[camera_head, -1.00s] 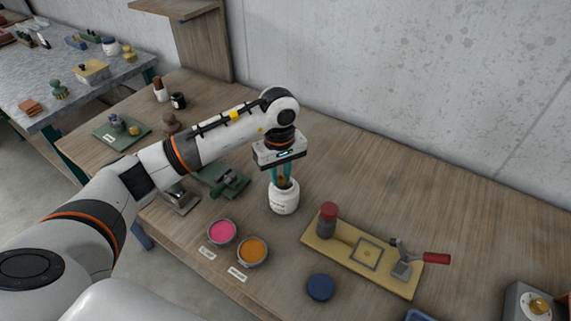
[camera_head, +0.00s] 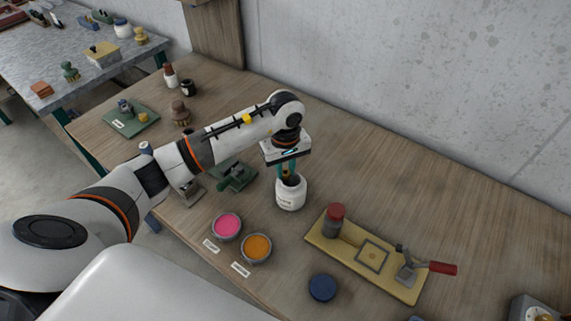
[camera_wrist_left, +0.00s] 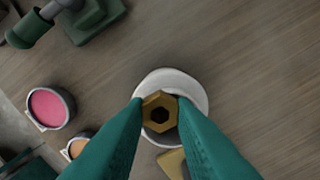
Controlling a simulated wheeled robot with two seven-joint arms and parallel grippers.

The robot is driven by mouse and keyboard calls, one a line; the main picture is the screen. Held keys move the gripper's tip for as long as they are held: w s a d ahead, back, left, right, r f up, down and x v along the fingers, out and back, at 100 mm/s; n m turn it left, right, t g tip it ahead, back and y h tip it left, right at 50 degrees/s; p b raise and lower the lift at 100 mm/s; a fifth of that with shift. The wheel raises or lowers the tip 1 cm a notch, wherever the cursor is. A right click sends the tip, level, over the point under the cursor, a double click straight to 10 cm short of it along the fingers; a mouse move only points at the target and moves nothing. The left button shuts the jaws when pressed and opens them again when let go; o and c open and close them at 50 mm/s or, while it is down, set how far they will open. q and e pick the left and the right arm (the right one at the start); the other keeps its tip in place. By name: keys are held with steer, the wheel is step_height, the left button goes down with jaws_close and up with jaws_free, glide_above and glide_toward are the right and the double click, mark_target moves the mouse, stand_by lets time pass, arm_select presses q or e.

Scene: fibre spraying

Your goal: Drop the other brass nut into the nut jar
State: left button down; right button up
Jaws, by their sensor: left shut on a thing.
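My left gripper (camera_head: 286,173) is shut on a brass nut (camera_wrist_left: 159,112), which sits between the teal fingertips in the left wrist view. The white jar (camera_head: 290,194) stands upright on the wooden bench, right below the fingertips. In the left wrist view the nut covers much of the jar's dark open mouth, and the jar's white rim (camera_wrist_left: 172,76) shows around it. The nut appears at or just above the mouth; its exact height is hard to tell. The jar's label is too small to read. My right gripper is not in view.
A pink bowl (camera_head: 227,226) and an orange bowl (camera_head: 256,248) stand left of and in front of the jar. A blue lid (camera_head: 322,288) lies in front.

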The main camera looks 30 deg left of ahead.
mark_target(285, 172)
arm_select(q)
steer(key=c, duration=1.1)
jaws_free()
steer(key=shift+c, duration=0.2)
steer(key=shift+r, duration=0.6)
step_height(285, 172, up, 11)
steer(key=b, duration=0.3)
steer(key=shift+f, duration=0.1)
